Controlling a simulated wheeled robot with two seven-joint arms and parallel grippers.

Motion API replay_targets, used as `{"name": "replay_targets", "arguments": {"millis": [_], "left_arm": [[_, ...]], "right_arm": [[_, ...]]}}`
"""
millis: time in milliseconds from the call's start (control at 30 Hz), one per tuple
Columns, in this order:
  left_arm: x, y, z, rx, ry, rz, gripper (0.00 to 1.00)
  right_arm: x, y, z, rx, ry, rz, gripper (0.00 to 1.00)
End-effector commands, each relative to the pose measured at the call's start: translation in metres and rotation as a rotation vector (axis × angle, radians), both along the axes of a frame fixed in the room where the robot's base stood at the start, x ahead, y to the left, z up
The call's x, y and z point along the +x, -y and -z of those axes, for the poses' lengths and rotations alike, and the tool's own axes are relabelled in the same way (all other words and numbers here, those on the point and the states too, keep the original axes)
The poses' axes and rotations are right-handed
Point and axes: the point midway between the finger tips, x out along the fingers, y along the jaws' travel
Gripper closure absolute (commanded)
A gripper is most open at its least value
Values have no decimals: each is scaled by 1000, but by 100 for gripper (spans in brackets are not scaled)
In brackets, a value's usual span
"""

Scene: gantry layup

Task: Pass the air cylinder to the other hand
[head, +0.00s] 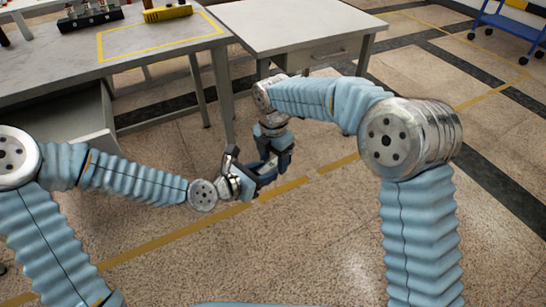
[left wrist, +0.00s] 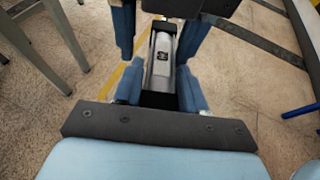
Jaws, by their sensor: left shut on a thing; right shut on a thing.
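The air cylinder (left wrist: 161,65) is a silver barrel with dark ends and a small dark label, seen in the left wrist view. It lies lengthwise between the blue fingers. My left gripper (left wrist: 159,88) is shut on the near part of it. My right gripper's fingers come from the far side and are shut on it too. In the head view my left gripper (head: 252,178) and right gripper (head: 272,160) meet in the air above the floor, the right one reaching down from above. There the cylinder is mostly hidden by the fingers.
A grey table (head: 180,42) at the upper left has a yellow-taped area, a yellow block (head: 167,12) and a black rack (head: 90,18). A second table (head: 285,25) with a drawer stands behind the grippers. A blue cart (head: 510,28) is far right. Open floor surrounds the hands.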

Motion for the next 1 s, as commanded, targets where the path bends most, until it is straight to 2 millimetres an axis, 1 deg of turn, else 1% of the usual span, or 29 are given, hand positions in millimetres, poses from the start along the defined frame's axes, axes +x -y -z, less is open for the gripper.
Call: {"name": "replay_targets", "arguments": {"millis": [33, 300, 333, 367, 500, 533, 1000], "left_arm": [[-2, 3, -1, 1, 2, 9, 100], [-4, 6, -2, 0, 3, 19, 100], [-4, 6, -2, -1, 2, 21, 100], [-5, 6, -2, 0, 3, 21, 54], [-4, 6, -2, 0, 3, 21, 33], [-4, 6, -2, 0, 2, 20, 29], [-1, 2, -1, 0, 1, 8, 29]], "right_arm": [[0, -1, -1, 4, 3, -1, 56], [1, -3, -1, 9, 7, -2, 98], [1, -3, -1, 9, 7, -2, 100], [1, -4, -2, 10, 8, -2, 100], [1, -4, -2, 10, 7, -3, 100], [1, -4, -2, 10, 7, -3, 100], [-1, -3, -1, 6, 2, -4, 100]]}}
